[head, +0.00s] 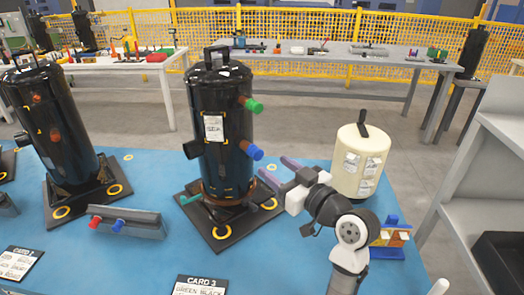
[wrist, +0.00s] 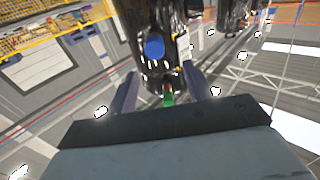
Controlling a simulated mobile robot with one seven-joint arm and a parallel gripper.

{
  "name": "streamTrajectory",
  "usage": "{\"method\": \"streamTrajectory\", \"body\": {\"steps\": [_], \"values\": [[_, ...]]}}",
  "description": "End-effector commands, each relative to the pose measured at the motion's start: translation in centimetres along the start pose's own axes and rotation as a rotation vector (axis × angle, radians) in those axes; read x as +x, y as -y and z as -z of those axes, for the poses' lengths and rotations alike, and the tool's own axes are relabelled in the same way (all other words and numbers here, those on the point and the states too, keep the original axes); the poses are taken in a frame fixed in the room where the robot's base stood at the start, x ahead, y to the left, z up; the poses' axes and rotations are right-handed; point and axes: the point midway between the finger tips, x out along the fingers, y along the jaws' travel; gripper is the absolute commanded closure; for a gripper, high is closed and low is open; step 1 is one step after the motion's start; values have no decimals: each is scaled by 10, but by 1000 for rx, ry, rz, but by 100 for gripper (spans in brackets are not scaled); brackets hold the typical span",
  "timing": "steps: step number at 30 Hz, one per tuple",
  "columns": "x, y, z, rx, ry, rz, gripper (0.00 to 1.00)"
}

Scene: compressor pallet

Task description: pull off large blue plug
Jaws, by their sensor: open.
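The large blue plug (head: 256,152) sticks out of the right side of the middle black compressor (head: 222,130), below a green plug (head: 252,104). In the wrist view the blue plug (wrist: 154,48) shows just beyond my fingertips, between their lines, with a green piece (wrist: 168,98) lower between the fingers. My gripper (head: 272,167) is open and empty, its fingers pointing left at the compressor, just right of and slightly below the blue plug. Whether a finger touches the compressor or plug cannot be told.
A cream tank (head: 360,160) stands close behind my arm on the right. A grey holder (head: 130,222) with small red and blue plugs lies at the front left. Another black compressor (head: 55,125) stands at left. Colored blocks (head: 390,238) sit at the right edge of the blue surface.

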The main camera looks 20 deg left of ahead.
Motion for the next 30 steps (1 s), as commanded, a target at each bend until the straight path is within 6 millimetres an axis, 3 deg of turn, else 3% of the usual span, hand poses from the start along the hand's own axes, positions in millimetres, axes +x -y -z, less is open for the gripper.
{"method": "streamTrajectory", "body": {"steps": [6,19,23,30], "values": [[-9,-3,-7,6,21,14,49],[-7,-3,-7,7,21,16,49],[2,-3,-6,8,20,17,49],[35,-2,-6,9,21,18,49]]}}
